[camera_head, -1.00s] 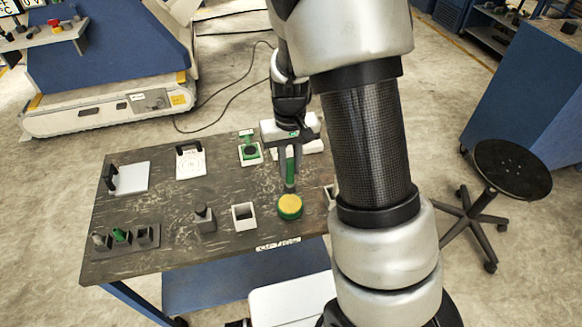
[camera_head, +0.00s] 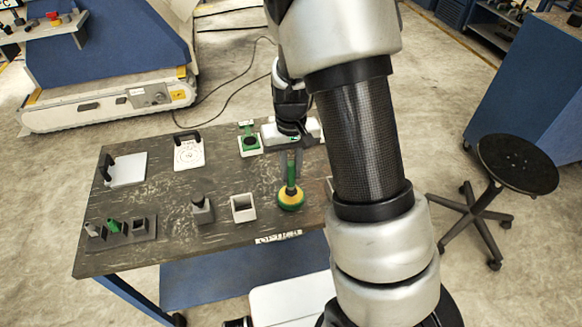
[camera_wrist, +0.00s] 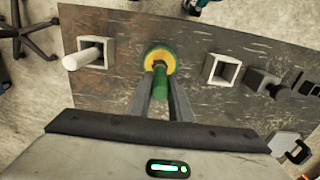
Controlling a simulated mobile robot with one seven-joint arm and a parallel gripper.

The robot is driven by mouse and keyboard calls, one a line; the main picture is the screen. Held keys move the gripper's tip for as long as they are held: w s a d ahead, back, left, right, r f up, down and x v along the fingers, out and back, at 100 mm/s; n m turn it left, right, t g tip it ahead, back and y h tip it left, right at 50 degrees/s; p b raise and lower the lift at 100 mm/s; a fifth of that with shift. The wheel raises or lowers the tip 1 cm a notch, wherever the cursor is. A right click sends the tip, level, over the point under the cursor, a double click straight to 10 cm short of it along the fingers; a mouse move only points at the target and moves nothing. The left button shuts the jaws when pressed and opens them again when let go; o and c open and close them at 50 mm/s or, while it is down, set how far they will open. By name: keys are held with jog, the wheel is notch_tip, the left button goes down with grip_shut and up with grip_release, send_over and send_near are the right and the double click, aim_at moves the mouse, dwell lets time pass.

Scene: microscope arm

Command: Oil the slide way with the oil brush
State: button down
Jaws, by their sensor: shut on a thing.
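My gripper (camera_head: 291,152) is shut on the green handle of the oil brush (camera_head: 291,174) and holds it upright. The brush's lower end meets the top of a round yellow and green pot (camera_head: 291,201) near the table's front edge; whether it is inside the pot or only over it I cannot tell. In the wrist view the green brush (camera_wrist: 160,76) lies between my fingers, in line with the yellow pot rim (camera_wrist: 150,58). The bristles are hidden. I cannot tell for certain which thing is the slide way.
The dark table (camera_head: 150,210) also bears an empty square box (camera_head: 243,208), a grey knobbed block (camera_head: 202,211), a small rack (camera_head: 117,231), two white plates with black handles (camera_head: 126,170), a green-topped fixture (camera_head: 250,144) and a white block (camera_head: 310,129). A stool (camera_head: 517,165) stands right.

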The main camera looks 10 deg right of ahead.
jog(key=shift+f+b, duration=0.5)
jog(key=shift+f, duration=0.05)
dwell(1.9)
jog(key=shift+r, duration=0.1)
jog(key=shift+r+p, duration=2.5)
jog(key=shift+r, duration=0.95)
jog(key=shift+s+r, duration=0.15)
jog(key=shift+r, duration=0.1)
notch_tip(320, 180, up, 7)
jog(key=shift+s+a+f, duration=0.15)
jog(key=shift+s, duration=0.1)
